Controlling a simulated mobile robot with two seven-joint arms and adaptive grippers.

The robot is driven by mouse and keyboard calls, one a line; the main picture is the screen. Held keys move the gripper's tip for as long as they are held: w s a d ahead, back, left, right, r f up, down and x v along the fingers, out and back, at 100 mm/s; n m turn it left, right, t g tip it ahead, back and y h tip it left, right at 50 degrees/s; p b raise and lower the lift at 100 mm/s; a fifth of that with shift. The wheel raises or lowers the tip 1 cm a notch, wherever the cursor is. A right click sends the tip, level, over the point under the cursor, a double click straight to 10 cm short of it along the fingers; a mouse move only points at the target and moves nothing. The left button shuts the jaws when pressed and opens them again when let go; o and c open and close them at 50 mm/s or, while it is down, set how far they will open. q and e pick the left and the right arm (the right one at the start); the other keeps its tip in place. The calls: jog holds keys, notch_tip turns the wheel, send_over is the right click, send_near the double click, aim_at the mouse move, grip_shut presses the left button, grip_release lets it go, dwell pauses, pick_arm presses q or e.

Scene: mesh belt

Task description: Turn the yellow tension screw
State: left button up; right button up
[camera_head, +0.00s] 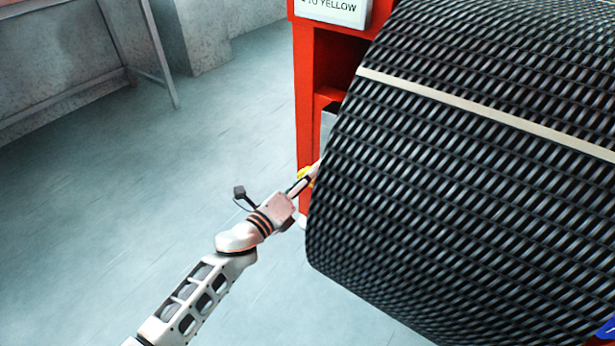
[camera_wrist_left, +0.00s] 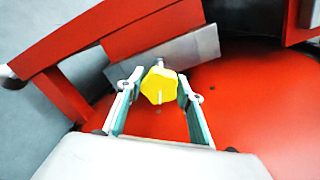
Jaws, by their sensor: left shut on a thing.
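The yellow tension screw (camera_wrist_left: 159,85) has a lobed yellow knob and a short metal shaft, in front of a grey metal plate in the left wrist view. My left gripper (camera_wrist_left: 158,90) has one finger on each side of the knob and is shut on it. My right gripper is not in view.
The black mesh belt (camera_head: 460,190) with a pale stripe fills the right, close beside my left gripper. The red frame (camera_head: 305,90) carries a white sign (camera_head: 335,10) reading "TO YELLOW". Open grey floor (camera_head: 130,180) lies to the left.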

pick_arm(q)
jog(key=o, duration=1.1)
jog(key=shift+a, duration=0.1)
jog(key=v, duration=1.2)
